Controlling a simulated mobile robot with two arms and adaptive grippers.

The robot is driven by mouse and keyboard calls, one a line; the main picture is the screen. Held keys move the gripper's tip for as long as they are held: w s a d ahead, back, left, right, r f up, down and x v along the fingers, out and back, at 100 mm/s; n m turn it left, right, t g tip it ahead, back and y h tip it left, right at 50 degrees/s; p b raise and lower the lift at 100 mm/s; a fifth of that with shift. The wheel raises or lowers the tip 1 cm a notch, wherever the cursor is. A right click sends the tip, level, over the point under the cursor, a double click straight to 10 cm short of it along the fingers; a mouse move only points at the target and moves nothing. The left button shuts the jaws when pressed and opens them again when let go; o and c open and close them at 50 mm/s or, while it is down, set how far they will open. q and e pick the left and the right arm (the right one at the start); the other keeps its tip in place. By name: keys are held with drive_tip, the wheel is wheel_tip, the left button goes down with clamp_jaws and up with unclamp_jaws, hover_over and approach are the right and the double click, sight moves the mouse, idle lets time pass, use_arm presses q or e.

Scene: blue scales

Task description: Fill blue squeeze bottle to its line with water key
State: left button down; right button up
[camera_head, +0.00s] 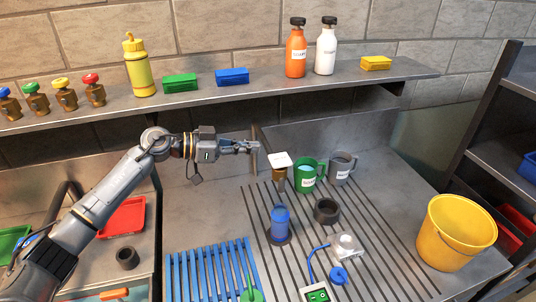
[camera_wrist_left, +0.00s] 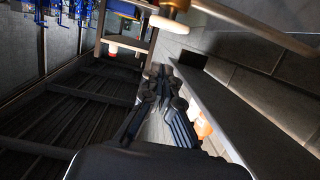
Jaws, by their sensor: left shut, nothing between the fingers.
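The blue squeeze bottle (camera_head: 280,222) stands upright on a dark round base on the ribbed drainboard; its fill line cannot be made out. Behind it is a brass tap (camera_head: 279,180) with a white square labelled top (camera_head: 280,160), beside the green mug. Brass keys with blue (camera_head: 6,93), green (camera_head: 31,88), yellow (camera_head: 61,83) and red (camera_head: 91,79) knobs stand on the shelf at left; which is the water key is unclear. My left gripper (camera_head: 254,147) is shut and empty, left of and above the brass tap. Its fingers also show in the wrist view (camera_wrist_left: 161,90). My right gripper is out of view.
A green mug (camera_head: 306,181), a grey mug (camera_head: 342,170) and a dark ring (camera_head: 326,211) stand right of the bottle. A yellow bucket (camera_head: 455,232) stands at right. The shelf (camera_head: 213,93) runs behind my arm.

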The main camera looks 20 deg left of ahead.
use_arm(q)
drive_tip(key=b+v, duration=0.1)
drive_tip(key=v, duration=0.2)
drive_tip(key=shift+s+a+r, duration=0.25)
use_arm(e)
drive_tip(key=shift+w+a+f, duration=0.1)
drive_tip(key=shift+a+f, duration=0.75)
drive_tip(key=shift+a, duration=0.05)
use_arm(q)
drive_tip(key=shift+w+a, duration=0.1)
drive_tip(key=shift+a, duration=0.05)
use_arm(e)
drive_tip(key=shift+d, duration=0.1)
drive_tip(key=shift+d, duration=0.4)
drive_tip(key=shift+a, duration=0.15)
